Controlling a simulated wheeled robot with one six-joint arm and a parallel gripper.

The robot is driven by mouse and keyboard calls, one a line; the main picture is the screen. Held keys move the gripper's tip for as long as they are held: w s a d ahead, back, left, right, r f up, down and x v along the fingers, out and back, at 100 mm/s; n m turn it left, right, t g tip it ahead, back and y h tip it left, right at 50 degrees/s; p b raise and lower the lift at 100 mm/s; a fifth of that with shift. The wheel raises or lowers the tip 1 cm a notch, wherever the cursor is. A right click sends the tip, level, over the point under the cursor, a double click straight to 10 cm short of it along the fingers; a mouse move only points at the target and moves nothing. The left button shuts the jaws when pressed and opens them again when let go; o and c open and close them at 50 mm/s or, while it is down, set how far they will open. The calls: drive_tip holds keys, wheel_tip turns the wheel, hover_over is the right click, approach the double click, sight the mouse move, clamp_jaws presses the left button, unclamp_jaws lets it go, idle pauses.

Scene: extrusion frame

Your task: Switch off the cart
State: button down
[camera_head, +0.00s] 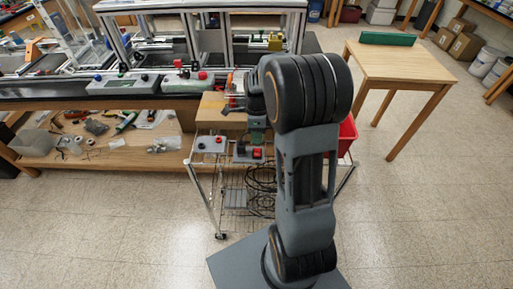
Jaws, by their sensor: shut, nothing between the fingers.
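The cart (231,217) is a wire-shelf cart on casters in the middle of the head view, partly hidden behind my arm. A light grey control box (211,145) with a red button and a dark button sits at the left of its top. A second dark box (245,157) with a red part sits just right of it. My gripper (257,137) is small and dark here, pointing down above or close to this second box. It looks shut and empty. I cannot tell whether it touches anything.
A red bin (348,136) hangs at the cart's right. The workbench (120,98) with the extrusion frame stands behind, with loose parts on its lower shelf. A wooden table (400,64) stands right. Floor at front left and right is clear.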

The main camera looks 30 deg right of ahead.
sight(257, 154)
drive_tip(key=shift+x, duration=2.35)
drive_tip(key=shift+f, duration=0.1)
